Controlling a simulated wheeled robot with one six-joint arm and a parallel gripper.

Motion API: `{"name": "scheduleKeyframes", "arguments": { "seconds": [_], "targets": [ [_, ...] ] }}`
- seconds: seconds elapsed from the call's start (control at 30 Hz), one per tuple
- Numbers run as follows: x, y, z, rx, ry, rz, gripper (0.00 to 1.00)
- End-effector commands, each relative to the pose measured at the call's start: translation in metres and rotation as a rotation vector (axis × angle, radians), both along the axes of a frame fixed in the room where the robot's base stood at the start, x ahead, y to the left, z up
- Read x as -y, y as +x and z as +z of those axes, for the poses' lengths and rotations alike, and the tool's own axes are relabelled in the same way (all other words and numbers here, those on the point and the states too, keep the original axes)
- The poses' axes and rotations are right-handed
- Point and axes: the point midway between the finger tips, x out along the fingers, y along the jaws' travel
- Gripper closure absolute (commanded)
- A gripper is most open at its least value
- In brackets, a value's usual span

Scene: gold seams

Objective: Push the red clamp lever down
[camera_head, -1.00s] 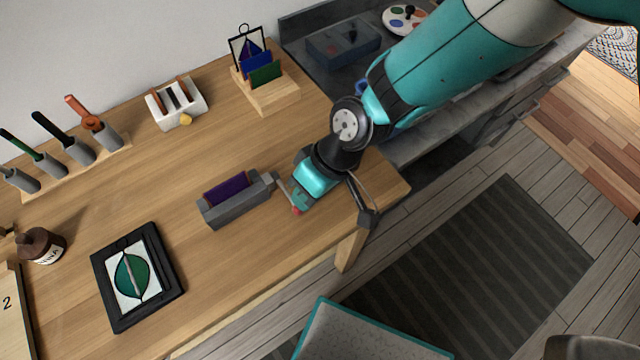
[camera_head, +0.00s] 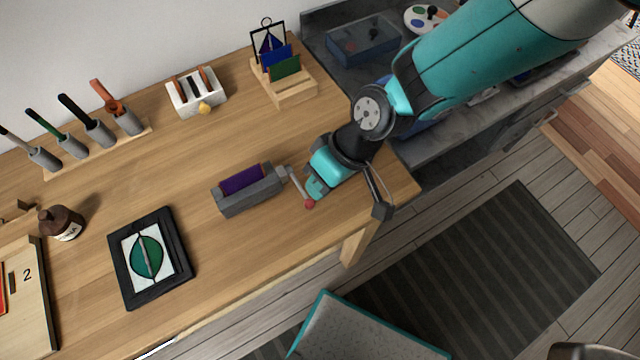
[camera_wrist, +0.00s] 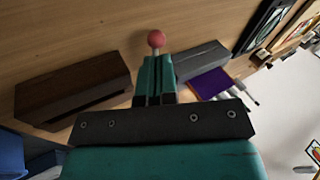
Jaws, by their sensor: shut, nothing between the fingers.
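The grey clamp (camera_head: 250,196) lies on the wooden table with a purple piece (camera_head: 241,180) in its top. Its lever (camera_head: 299,185) slants from the clamp's right end to a red ball knob (camera_head: 310,204). My gripper (camera_head: 314,191) is shut and empty, just right of the lever, close to the knob. In the wrist view the knob (camera_wrist: 156,39) shows just beyond my fingertips (camera_wrist: 155,62). The grey clamp (camera_wrist: 200,60) and purple piece (camera_wrist: 210,83) are right of them. I cannot tell whether fingers and lever touch.
A black tray with a green glass panel (camera_head: 127,285) lies left of the clamp. A wooden rack with coloured panels (camera_head: 291,94), a white holder (camera_head: 184,105) and a tool stand (camera_head: 65,165) stand at the back. The table's front edge is near my gripper.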

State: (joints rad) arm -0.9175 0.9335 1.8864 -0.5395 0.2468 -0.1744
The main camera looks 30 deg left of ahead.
Motion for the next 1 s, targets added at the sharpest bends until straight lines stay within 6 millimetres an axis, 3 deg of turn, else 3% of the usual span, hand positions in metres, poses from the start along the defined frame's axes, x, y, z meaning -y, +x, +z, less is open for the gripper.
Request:
{"name": "scheduleKeyframes", "arguments": {
  "seconds": [0.23, 0.4, 0.6, 1.0],
  "targets": [
    [0.024, 0.026, 0.033, 0.004, 0.004, -0.012, 1.00],
    [0.033, 0.035, 0.067, 0.003, 0.004, 0.003, 1.00],
    [0.044, 0.044, 0.094, 0.001, 0.003, 0.008, 1.00],
    [0.050, 0.048, 0.105, 0.001, 0.000, 0.003, 1.00]
  ]
}}
